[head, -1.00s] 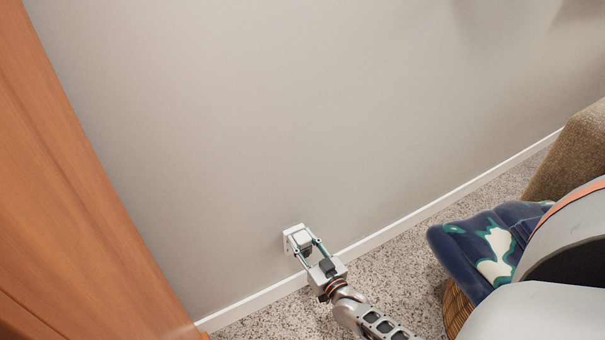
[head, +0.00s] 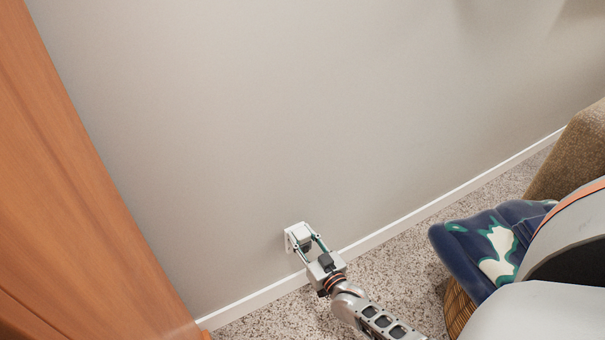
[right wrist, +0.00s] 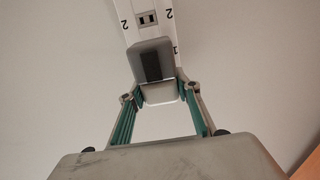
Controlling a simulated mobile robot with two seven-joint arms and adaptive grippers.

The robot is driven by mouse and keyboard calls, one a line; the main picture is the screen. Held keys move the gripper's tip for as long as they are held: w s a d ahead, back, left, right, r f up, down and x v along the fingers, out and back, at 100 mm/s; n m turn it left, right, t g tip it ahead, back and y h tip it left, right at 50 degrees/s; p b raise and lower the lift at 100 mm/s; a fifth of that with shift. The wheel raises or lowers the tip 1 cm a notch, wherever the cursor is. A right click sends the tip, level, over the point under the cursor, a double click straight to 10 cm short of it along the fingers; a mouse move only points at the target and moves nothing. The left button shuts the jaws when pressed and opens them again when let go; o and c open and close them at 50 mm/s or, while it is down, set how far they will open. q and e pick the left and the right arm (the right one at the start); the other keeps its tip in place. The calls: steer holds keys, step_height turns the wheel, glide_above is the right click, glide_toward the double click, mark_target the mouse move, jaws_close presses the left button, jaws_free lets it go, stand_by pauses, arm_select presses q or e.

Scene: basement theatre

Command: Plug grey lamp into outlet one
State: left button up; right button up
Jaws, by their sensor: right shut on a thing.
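The white outlet plate (head: 288,241) is on the wall low down, just above the baseboard. In the right wrist view the outlet plate (right wrist: 147,14) shows a free socket marked 2 and, below it, a figure 1 beside the plug. My right gripper (head: 304,240) is shut on a grey, blocky plug (right wrist: 152,64), its fingers on both sides of it. The plug is in front of the socket marked 1 and hides it. I cannot tell whether its prongs are in the socket. The lamp and the cord are not visible. My left gripper is not in view.
An orange-brown wooden piece (head: 75,190) stands close on the left. A dark blue patterned cushion or cloth (head: 465,250) and a brown upholstered seat (head: 575,150) are at right. Speckled carpet (head: 265,318) lies along the white baseboard (head: 400,226).

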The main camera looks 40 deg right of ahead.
steer(key=shift+w, duration=0.1)
steer(key=o, duration=1.2)
steer(key=shift+w, duration=0.1)
steer(key=v, duration=1.2)
steer(key=shift+c, duration=0.3)
